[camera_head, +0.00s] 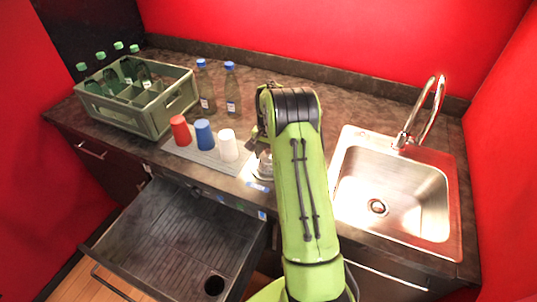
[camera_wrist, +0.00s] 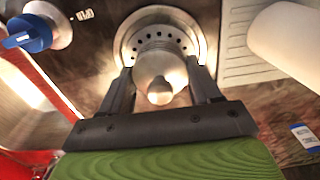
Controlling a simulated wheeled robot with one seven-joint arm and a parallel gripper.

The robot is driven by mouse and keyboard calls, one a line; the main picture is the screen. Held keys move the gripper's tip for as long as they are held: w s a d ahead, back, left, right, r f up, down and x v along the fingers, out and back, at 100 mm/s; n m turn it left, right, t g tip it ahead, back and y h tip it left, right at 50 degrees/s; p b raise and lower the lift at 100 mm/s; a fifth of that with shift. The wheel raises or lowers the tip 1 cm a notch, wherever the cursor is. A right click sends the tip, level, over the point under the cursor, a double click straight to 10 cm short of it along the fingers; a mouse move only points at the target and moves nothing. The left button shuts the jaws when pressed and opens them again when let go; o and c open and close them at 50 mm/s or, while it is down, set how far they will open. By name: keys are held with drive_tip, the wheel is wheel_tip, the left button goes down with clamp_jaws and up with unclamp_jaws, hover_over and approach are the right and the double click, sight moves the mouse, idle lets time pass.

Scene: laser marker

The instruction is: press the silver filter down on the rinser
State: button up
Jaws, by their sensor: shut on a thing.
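The silver filter (camera_wrist: 158,70) is a rounded, pale metal piece with a small knob on top. My gripper (camera_wrist: 160,78) is shut on it, one finger on each side. The rinser (camera_wrist: 127,38) is a round metal plate with dark holes, set in the counter. The filter lies over its middle in the wrist view and hides part of it. I cannot tell whether the two touch or a gap remains. In the head view my gripper (camera_head: 261,150) is low over the counter, and my arm hides much of this spot.
Red (camera_head: 181,130), blue (camera_head: 204,133) and white (camera_head: 228,145) cups stand on a ribbed mat to the left. A sink (camera_head: 425,218) lies right. A bottle crate (camera_head: 155,122) stands back left. An open drawer (camera_head: 165,245) juts out front. A blue-handled valve (camera_wrist: 30,34) shows in the wrist view.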

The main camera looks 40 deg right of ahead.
sight(268, 151)
drive_tip(key=shift+f, duration=0.45)
idle(1.5)
drive_tip(key=shift+r+p, duration=3)
drive_tip(key=shift+r, duration=1.7)
drive_tip(key=shift+f, duration=0.1)
